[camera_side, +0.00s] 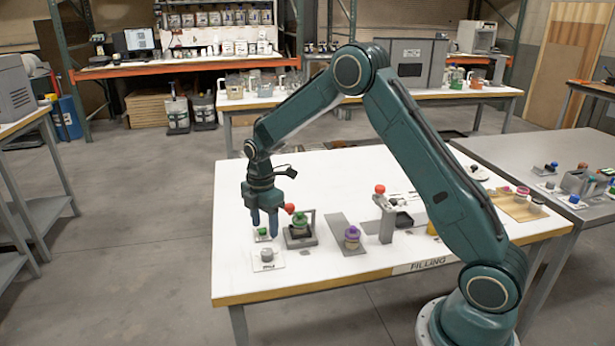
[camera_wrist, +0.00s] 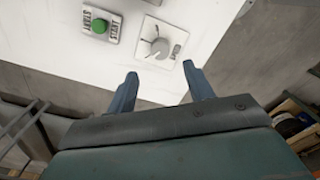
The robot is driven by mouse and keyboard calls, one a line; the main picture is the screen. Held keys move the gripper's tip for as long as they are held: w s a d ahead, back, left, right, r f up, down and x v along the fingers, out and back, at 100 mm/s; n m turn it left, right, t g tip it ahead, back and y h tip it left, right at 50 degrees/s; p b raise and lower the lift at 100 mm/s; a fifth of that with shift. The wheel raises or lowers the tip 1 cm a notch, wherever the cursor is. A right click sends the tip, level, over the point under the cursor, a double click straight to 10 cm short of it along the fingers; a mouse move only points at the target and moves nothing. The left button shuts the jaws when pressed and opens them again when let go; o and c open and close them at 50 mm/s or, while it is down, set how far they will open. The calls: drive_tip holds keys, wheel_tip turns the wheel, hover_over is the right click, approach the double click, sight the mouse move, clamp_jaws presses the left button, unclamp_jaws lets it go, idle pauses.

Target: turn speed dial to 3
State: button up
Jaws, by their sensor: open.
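The speed dial is a grey round knob (camera_side: 267,254) on a small white plate (camera_side: 278,263) near the front left corner of the white table. In the wrist view the knob (camera_wrist: 160,47) lies just beyond my fingertips, with dark marks around it; its setting is too small to read. My gripper (camera_side: 264,230) points down above the table, beside the dial in the side view. In the wrist view its two blue fingers (camera_wrist: 160,71) are apart with nothing between them, and the knob appears ahead of the gap, not gripped.
A green start button (camera_wrist: 99,26) sits beside the dial. A green-topped item (camera_side: 300,221) stands in a grey frame close to my gripper. A purple-lidded jar (camera_side: 352,233) and a red-knobbed lever post (camera_side: 386,215) stand to the right. The table's edge is close to the dial.

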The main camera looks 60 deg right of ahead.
sight(267, 251)
wheel_tip(267, 251, down, 9)
drive_tip(key=shift+r, duration=0.2)
idle(0.4)
drive_tip(key=c, duration=1)
